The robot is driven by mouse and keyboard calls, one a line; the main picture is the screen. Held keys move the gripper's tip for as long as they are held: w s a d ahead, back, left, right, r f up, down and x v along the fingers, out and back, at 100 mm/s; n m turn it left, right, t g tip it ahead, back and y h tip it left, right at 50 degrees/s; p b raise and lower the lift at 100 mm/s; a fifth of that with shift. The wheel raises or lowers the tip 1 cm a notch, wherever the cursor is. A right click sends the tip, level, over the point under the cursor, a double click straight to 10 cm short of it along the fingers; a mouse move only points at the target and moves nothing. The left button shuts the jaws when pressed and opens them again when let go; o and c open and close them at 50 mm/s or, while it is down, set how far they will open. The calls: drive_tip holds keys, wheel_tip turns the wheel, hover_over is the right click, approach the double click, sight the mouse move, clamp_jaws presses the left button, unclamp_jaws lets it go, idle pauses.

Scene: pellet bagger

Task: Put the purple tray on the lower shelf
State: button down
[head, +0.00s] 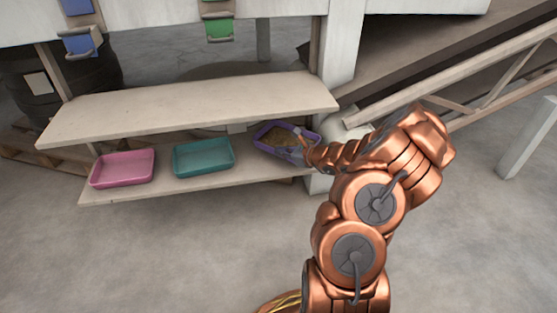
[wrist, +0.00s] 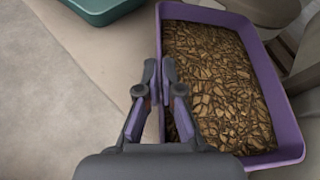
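The purple tray (head: 271,151) is at the right end of the lower shelf (head: 220,181) in the head view, filled with brown chips. It looks slightly tilted; I cannot tell whether its base rests fully on the shelf. My gripper (head: 303,150) reaches it from the right. In the wrist view the purple tray (wrist: 271,88) fills the right side. My gripper (wrist: 159,68) has its two fingers closed on either side of the tray's rim, with the rim between them. The tray's near corner is partly hidden by the gripper.
A pink tray (head: 123,168) and a teal tray (head: 203,157) stand on the lower shelf to the left. The upper shelf (head: 190,108) is bare and overhangs the lower one. A white post (head: 338,55) stands at the shelf's right end.

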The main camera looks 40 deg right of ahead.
drive_tip(key=shift+w+f, duration=0.15)
drive_tip(key=shift+w, duration=0.65)
drive_tip(key=shift+w+f+b, duration=0.25)
drive_tip(key=shift+f+b, duration=0.05)
drive_tip(key=shift+b, duration=0.1)
wheel_tip(320, 180, down, 3)
drive_tip(key=shift+b, duration=0.85)
drive_tip(key=shift+r, duration=0.1)
drive_tip(key=c, duration=1.3)
unclamp_jaws()
